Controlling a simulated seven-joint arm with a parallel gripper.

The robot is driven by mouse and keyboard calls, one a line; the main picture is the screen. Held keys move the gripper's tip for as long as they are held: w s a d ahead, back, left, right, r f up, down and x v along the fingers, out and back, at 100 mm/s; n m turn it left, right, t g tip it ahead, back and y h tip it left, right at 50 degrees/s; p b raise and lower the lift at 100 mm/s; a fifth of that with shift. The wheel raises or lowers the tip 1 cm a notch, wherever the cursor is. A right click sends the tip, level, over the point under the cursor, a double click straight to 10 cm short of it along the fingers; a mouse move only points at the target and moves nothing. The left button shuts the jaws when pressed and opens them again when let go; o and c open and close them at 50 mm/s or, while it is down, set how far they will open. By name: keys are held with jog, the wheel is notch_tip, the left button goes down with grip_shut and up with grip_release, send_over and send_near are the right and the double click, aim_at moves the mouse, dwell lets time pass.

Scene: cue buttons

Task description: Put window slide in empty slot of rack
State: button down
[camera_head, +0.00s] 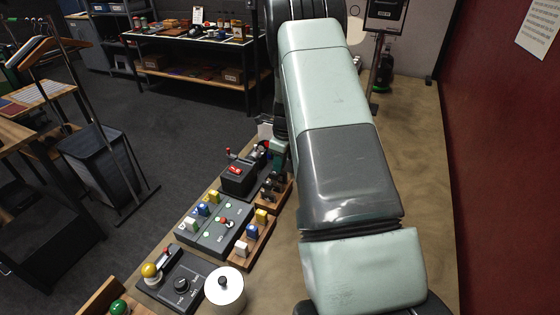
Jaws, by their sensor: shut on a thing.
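A wooden rack (252,252) stands at the lower middle, holding upright a white block, a blue one and a yellow one. A second small wooden rack (272,199) behind it holds dark upright pieces. My arm crosses the right half of the picture and covers much of the view. Part of my gripper (278,148) shows at the arm's left edge, above the second rack. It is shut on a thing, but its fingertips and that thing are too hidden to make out. I cannot single out the window slide or an empty slot.
A dark panel (190,242) with white, blue and yellow blocks lies left of the racks. A black box (236,182) with a red top is behind it. A yellow-knobbed panel (181,287) and a white lidded canister (224,294) stand in front. The bench (420,150) is clear on the right.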

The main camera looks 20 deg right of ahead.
jog(key=shift+f, duration=0.65)
jog(key=c, duration=0.8)
grip_release()
jog(key=shift+r, duration=3.55)
